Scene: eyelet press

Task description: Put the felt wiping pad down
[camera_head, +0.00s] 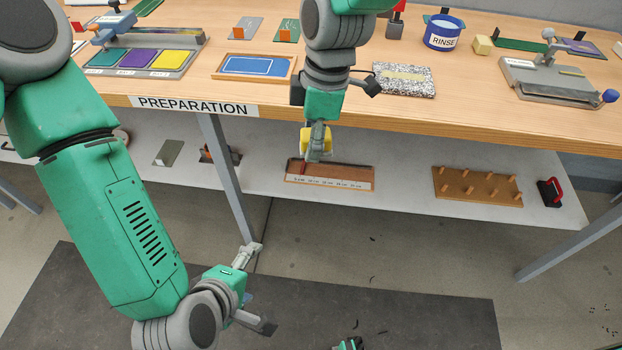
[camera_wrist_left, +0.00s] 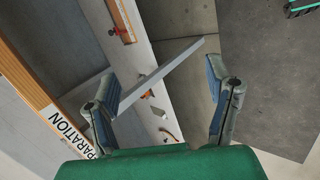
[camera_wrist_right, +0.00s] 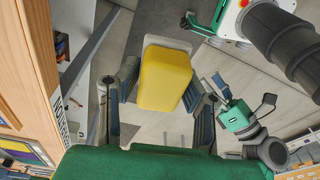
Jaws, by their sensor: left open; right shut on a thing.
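My right gripper (camera_head: 318,148) is shut on a yellow block with a pale grey layer, which I take as the felt wiping pad (camera_head: 304,140). In the head view it hangs in front of the table's front edge, above the lower shelf. In the right wrist view the pad (camera_wrist_right: 165,78) sits between both fingers (camera_wrist_right: 163,100). My left gripper (camera_head: 258,290) is open and empty, low in front of the table above the dark floor mat. The left wrist view shows its fingers (camera_wrist_left: 165,100) wide apart with nothing between them.
The wooden table (camera_head: 190,88) carries a tray of coloured pads (camera_head: 148,62), a blue mat in a wooden frame (camera_head: 253,68), a speckled board (camera_head: 405,80), a blue RINSE tub (camera_head: 443,33) and a press (camera_head: 556,78).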

